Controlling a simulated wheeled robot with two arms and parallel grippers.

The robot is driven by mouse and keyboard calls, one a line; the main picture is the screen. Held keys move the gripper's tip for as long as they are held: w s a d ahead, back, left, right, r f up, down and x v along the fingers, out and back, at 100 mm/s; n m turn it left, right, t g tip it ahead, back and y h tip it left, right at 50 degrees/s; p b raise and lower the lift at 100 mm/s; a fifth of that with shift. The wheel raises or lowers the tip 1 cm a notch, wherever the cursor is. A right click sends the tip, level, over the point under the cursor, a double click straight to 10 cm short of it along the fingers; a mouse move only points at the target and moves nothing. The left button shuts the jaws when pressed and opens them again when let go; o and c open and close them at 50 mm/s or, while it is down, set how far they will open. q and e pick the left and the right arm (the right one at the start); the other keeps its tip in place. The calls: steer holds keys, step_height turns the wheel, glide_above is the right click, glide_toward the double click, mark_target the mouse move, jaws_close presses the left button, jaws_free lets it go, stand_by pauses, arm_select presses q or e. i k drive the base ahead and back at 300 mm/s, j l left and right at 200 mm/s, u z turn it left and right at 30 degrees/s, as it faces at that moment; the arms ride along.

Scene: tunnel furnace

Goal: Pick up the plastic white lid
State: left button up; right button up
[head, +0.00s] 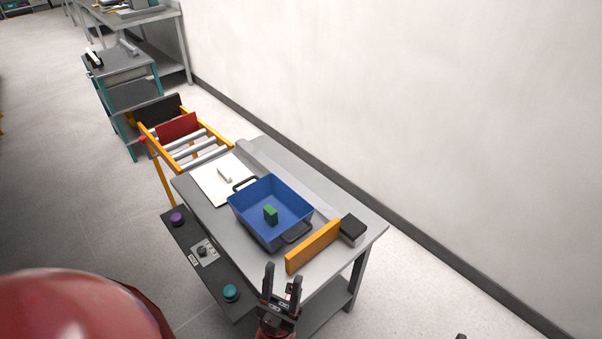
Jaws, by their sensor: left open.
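The plastic white lid (210,187) lies flat on the grey table, just behind and left of the blue tray; a small raised white handle (224,175) stands on it. The tray's corner is close to the lid, and I cannot tell if they touch. My left gripper (282,275) is open and empty at the near end of the table, in front of the tray and well away from the lid. A small dark tip at the bottom edge, right of centre, may be my right gripper; its jaws cannot be made out.
The blue tray (246,203) holds a green block (270,214) and stands between my left gripper and the lid. An orange bar (313,246) and a dark block (352,230) are at the table's near end. A button panel (203,250) runs along the left side; a roller conveyor (190,150) lies beyond.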

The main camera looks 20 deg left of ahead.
mark_target(216, 178)
steer(key=j+z, duration=1.45)
